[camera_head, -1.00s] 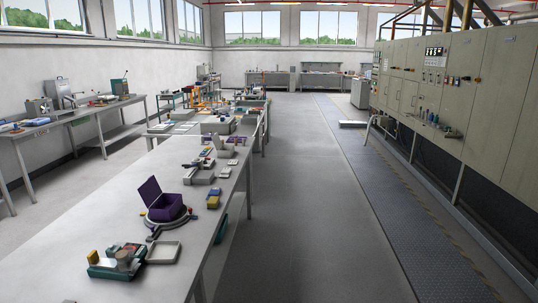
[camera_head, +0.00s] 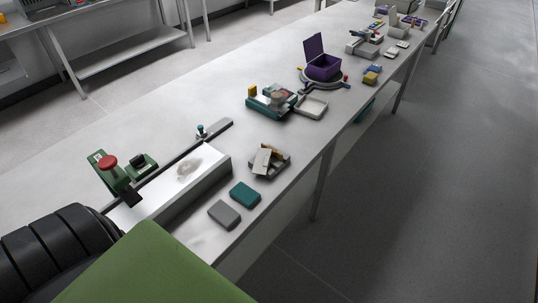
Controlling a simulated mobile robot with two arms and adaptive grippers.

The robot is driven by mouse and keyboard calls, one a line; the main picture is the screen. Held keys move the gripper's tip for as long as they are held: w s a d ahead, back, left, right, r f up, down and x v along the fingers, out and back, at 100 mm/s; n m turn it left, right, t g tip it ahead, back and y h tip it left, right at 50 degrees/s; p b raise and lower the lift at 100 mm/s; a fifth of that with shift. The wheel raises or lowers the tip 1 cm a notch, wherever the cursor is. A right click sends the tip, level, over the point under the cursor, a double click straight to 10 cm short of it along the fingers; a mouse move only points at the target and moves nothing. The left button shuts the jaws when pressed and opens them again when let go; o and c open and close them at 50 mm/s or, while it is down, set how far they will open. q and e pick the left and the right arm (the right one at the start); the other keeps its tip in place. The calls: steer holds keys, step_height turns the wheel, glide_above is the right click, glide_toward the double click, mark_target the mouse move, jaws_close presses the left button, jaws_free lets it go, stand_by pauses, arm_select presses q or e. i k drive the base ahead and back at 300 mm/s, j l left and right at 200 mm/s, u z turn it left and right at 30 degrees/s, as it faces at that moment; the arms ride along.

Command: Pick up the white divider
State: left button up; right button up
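A pale, flat piece (camera_head: 262,159), which may be the white divider, leans tilted in a small grey tray (camera_head: 284,162) on the long table. Other pale flat pieces lie beside it in the tray, and I cannot tell them apart well. Neither my left nor my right gripper is in view.
A white block (camera_head: 188,178) with a rail and a green press with a red knob (camera_head: 107,162) stand left of the tray. A teal block (camera_head: 245,194) and a grey block (camera_head: 224,214) lie in front. A green panel (camera_head: 150,268) covers the bottom left. The right floor is clear.

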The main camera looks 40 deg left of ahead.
mark_target(262, 159)
steer(key=i+u, duration=0.1)
steer(key=u, duration=1.45)
steer(key=i+l+u, duration=0.15)
steer(key=l+u, duration=0.75)
steer(key=l, duration=0.15)
steer(key=l+u, duration=0.45)
steer(key=k+l+u, duration=0.2)
steer(key=l+u, duration=0.25)
steer(key=l, duration=0.2)
